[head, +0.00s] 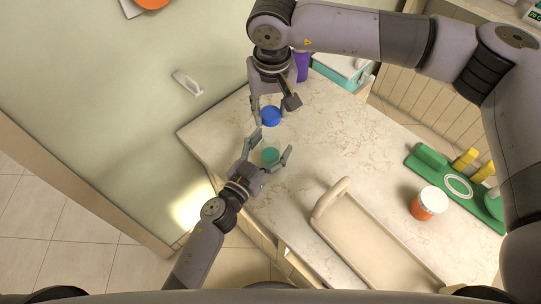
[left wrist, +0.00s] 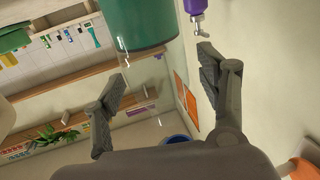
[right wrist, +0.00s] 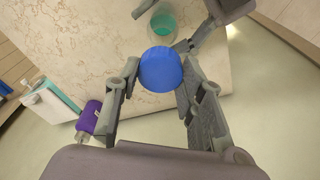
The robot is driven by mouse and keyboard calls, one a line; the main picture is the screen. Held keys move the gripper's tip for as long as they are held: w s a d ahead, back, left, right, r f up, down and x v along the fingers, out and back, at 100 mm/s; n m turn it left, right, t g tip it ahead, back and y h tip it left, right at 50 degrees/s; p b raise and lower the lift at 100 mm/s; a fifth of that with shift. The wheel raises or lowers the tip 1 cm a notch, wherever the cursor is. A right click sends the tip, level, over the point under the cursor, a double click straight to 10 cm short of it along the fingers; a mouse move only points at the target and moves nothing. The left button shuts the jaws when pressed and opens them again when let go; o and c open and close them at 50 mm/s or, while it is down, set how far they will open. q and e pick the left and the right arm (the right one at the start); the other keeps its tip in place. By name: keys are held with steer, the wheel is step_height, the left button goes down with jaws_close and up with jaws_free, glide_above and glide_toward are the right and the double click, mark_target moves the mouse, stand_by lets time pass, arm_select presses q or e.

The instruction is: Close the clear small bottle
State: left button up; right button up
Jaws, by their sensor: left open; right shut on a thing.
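The clear small bottle (head: 270,157) stands near the counter's edge, with teal-green at its base. My left gripper (head: 269,147) is open, its fingers on either side of the bottle. In the left wrist view, the bottle's clear wall (left wrist: 152,75) and teal part (left wrist: 138,24) show between and beyond the spread fingers. My right gripper (head: 274,110) is shut on a round blue cap (head: 271,116), apart from the bottle. In the right wrist view, the cap (right wrist: 160,69) sits between the fingertips, with the bottle (right wrist: 163,28) beyond it. The bottle's mouth is hard to make out.
A purple bottle (head: 302,66) and a teal-and-white box (head: 340,70) stand behind my right gripper. A beige tray (head: 365,243), an orange jar with a white lid (head: 428,203) and a green holder (head: 430,163) lie to the right. The marble counter's (head: 345,130) middle is clear.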

arm_select(q)
jaws_close()
stand_by(0.8)
